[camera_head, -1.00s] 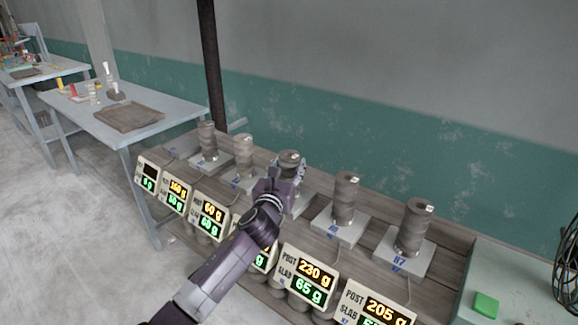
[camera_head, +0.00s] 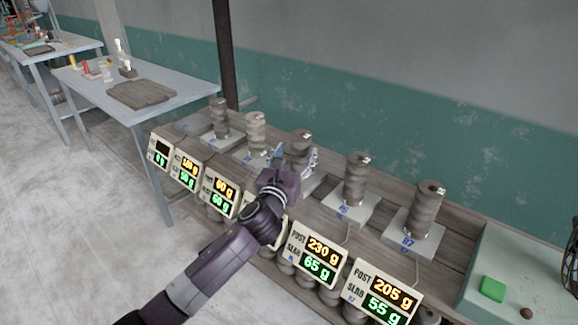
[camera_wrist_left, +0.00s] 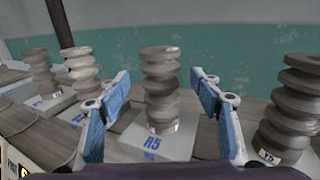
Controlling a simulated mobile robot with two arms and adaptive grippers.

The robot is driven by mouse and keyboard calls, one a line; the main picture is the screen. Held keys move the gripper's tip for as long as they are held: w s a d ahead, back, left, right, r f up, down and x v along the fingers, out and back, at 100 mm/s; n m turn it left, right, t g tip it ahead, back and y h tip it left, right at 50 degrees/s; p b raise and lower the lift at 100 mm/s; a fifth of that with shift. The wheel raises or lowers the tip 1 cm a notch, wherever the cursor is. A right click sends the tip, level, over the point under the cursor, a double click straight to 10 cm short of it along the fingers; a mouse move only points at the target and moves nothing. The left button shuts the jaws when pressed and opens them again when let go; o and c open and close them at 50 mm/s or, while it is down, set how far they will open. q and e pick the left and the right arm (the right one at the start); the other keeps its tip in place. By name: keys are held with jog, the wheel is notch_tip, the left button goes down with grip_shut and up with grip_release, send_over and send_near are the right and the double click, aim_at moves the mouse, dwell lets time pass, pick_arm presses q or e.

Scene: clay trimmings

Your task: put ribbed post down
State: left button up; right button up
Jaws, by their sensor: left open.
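The ribbed post (camera_head: 300,146) is a grey-brown stack of rounded ridges standing upright on the pale scale plate marked R5 (camera_wrist_left: 150,143). In the left wrist view the post (camera_wrist_left: 160,84) is centred between my fingers with clear gaps on both sides, and a small white tag is near its foot. My left gripper (camera_wrist_left: 160,85) is open, its blue-padded fingers apart and not touching the post. In the head view the left gripper (camera_head: 289,165) is in front of the post and partly hides its lower part and plate. My right gripper is not in view.
Similar posts stand close on both sides, including ones on the left (camera_head: 256,133) and right (camera_head: 356,180). Lit displays (camera_head: 316,255) line the bench's front edge. A green block (camera_head: 492,289) lies on the pale surface at right. A blue-grey table (camera_head: 185,93) stands behind left.

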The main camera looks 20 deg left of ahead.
pick_arm(q)
jog(key=s, duration=0.6)
jog(key=shift+s+d, duration=0.15)
jog(key=shift+s, duration=0.25)
